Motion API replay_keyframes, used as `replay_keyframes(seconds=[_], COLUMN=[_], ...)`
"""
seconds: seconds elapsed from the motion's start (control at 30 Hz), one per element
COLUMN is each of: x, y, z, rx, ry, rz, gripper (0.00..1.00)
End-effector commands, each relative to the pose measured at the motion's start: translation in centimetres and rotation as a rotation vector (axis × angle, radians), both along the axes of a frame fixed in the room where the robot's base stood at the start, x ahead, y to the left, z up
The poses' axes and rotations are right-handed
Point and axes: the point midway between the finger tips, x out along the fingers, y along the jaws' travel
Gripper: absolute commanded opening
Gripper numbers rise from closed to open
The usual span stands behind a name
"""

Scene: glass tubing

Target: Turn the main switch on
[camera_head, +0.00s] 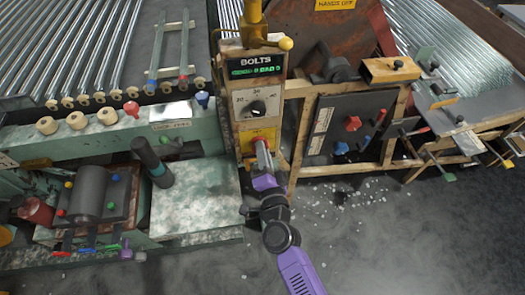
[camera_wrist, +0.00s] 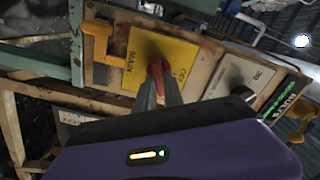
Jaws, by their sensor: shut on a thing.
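The main switch is a red handle (camera_wrist: 157,70) on a yellow plate (camera_wrist: 172,45) marked MAIN in the wrist view. In the head view, its yellow plate (camera_head: 250,135) sits low on the upright post, below the white dial panel. My gripper (camera_wrist: 158,88) is shut on the red handle, one finger on each side. It also shows in the head view (camera_head: 263,152), reaching up to the plate from below. The fingers hide part of the handle, and I cannot tell its on or off setting.
A white dial panel (camera_head: 257,104) and a lit BOLTS display (camera_head: 256,66) are above the switch. A yellow lever (camera_wrist: 97,40) is beside the plate. A green bench (camera_head: 196,200) is at left and a wooden frame (camera_head: 297,140) at right. The floor in front is open.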

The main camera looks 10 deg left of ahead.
Motion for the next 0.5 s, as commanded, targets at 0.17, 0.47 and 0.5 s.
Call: replay_keyframes(seconds=[0.17, 0.47, 0.5], x=[0.00, 0.01, 0.01], y=[-0.11, -0.16, -0.15], z=[-0.26, -0.42, -0.43], rx=[0.157, 0.369, 0.388], ry=[0.046, 0.107, 0.112], rz=[-0.001, -0.001, -0.001], gripper=[0.00, 0.00, 0.00])
